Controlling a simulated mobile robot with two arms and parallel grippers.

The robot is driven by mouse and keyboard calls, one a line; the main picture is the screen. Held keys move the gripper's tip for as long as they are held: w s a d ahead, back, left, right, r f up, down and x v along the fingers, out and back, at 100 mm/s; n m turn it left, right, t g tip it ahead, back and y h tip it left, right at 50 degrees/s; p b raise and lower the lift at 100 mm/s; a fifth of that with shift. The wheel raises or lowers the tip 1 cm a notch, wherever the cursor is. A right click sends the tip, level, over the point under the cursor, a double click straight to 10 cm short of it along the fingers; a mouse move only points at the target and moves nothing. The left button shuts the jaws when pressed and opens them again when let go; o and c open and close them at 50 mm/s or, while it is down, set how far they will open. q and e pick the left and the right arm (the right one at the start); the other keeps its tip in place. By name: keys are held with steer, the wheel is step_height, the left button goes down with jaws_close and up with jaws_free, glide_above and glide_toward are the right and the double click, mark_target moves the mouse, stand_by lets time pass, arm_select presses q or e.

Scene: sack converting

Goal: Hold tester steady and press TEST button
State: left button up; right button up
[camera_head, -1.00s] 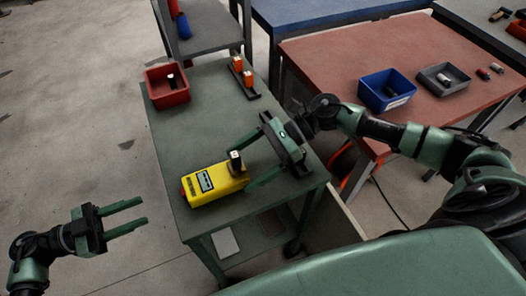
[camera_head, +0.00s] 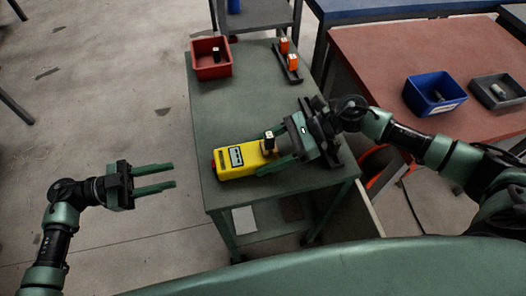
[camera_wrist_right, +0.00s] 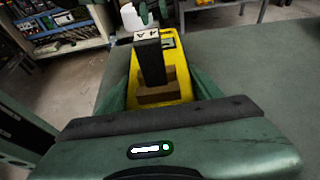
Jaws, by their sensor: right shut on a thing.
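The yellow tester (camera_head: 238,158) lies on the green table, its display facing up and a red part (camera_head: 213,164) at its left end. A dark block with a white, marked top (camera_head: 269,141) stands upright at its right end; it also shows in the right wrist view (camera_wrist_right: 150,62), above a brown base (camera_wrist_right: 158,93). My right gripper (camera_head: 270,157) is shut on the tester's right end, a finger along each side. My left gripper (camera_head: 173,175) is open and empty, left of the table, with its fingers pointing right towards the tester. No TEST lettering is readable.
A red bin (camera_head: 211,72) with a dark item stands at the table's far left. A dark rack (camera_head: 287,75) holds orange-topped pieces. A blue bin (camera_head: 418,106) and grey tray (camera_head: 483,95) are on the red table to the right. Free floor lies left of the table.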

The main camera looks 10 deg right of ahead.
arm_select(q)
jaws_close()
stand_by(1.5)
